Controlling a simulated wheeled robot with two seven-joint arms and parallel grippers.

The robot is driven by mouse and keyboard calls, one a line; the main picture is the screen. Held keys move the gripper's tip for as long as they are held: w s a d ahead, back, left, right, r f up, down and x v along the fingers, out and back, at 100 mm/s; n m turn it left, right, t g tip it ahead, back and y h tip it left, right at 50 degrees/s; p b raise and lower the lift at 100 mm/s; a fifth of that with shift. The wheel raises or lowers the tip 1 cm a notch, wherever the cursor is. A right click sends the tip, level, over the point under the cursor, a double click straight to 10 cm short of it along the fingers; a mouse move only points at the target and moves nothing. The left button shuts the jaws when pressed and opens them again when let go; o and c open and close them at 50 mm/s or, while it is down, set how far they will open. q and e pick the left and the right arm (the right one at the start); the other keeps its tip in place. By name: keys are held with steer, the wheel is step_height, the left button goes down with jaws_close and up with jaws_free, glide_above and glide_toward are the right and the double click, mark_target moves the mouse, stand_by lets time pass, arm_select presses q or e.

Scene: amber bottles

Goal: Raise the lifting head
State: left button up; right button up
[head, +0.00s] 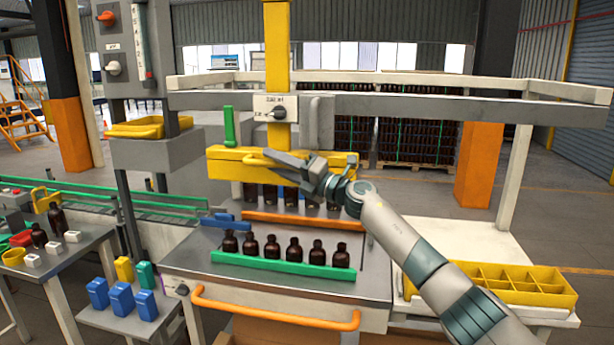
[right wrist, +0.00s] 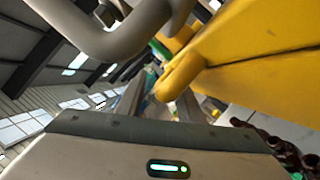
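The lifting head is a wide yellow bar (head: 226,163) under a yellow column (head: 277,60), low over a row of dark bottles (head: 252,194). I cannot tell whether those bottles hang from it or stand on the surface. A yellow handle (head: 258,155) runs along its front. My right gripper (head: 276,158) is at the handle, partly covering the bar. In the right wrist view the handle (right wrist: 182,76) comes down by the fingertips (right wrist: 160,100), which look apart, with a gap showing. Whether they touch it is unclear. My left gripper is out of view.
Several amber bottles (head: 293,248) stand in a front row behind a green rail (head: 282,264). An orange bar (head: 300,222) lies behind them. A grey crossbeam (head: 420,105) with a black knob (head: 279,113) spans above. A yellow divided crate (head: 490,288) is at right.

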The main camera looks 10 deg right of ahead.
steer(key=b+v, duration=0.5)
steer(key=v, duration=1.2)
